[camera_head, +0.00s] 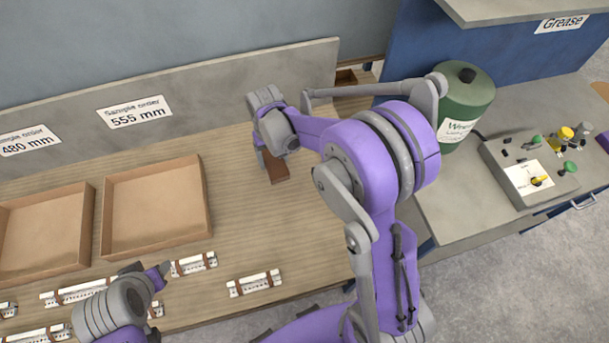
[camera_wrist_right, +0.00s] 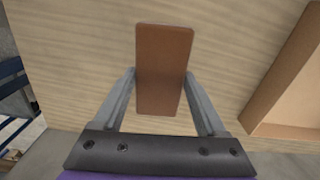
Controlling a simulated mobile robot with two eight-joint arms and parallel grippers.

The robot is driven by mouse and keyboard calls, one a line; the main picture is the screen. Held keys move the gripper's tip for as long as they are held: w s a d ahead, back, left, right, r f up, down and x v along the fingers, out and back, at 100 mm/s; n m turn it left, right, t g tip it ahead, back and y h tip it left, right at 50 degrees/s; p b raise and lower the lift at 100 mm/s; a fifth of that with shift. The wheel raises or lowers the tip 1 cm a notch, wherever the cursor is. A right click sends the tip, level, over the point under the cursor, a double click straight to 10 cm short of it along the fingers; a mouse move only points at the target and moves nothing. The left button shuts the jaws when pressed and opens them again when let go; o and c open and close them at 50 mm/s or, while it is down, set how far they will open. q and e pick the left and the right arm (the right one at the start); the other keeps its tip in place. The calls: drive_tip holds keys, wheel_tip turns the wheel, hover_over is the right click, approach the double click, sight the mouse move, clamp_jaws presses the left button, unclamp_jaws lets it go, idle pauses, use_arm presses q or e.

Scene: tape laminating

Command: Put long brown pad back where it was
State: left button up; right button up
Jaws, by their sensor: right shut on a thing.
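The long brown pad (camera_head: 276,168) is a flat, reddish-brown rectangular block over the wooden table. It also shows in the right wrist view (camera_wrist_right: 164,62), between the two grey fingers. My right gripper (camera_head: 262,158) is shut on it, gripping its long sides. I cannot tell whether the pad touches the table. My left gripper (camera_head: 158,274) is low on the left, near the small white strips and well away from the pad. Its fingers are too small and unclear to tell open from shut.
Two open cardboard trays (camera_head: 155,207) stand on the left. Several white strips with brown bands (camera_head: 254,283) lie along the front. A grey panel (camera_head: 225,88) runs behind; a small brown box (camera_head: 346,79) sits at its right end. A green cylinder (camera_head: 466,105) stands right.

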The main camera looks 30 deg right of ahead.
sight(283, 170)
drive_tip(key=s+m+b, duration=0.1)
drive_tip(key=s+m, duration=0.1)
drive_tip(key=s+d+m+b, duration=0.1)
drive_tip(key=s+m+b, duration=0.1)
drive_tip(key=shift+s+m, duration=0.1)
drive_tip(key=shift+m, duration=0.3)
drive_tip(key=m, duration=0.1)
drive_tip(key=s+d+r+m+b, duration=0.1)
drive_tip(key=m, duration=0.1)
drive_tip(key=shift+r, duration=0.15)
drive_tip(key=s+d+r+m+b, duration=0.1)
drive_tip(key=s+d+r+m, duration=0.15)
drive_tip(key=m, duration=0.85)
drive_tip(key=f, duration=0.3)
drive_tip(key=d+f, duration=0.1)
drive_tip(key=f, duration=0.1)
drive_tip(key=shift+w+f+b, duration=0.15)
drive_tip(key=shift+w+b, duration=0.1)
drive_tip(key=shift+b, duration=0.05)
use_arm(q)
drive_tip(key=s+f, duration=0.5)
drive_tip(key=f, duration=0.5)
drive_tip(key=shift+a+g, duration=0.3)
drive_tip(key=shift+a, duration=0.05)
use_arm(e)
drive_tip(key=shift+f, duration=2.25)
use_arm(q)
drive_tip(key=shift+s, duration=0.1)
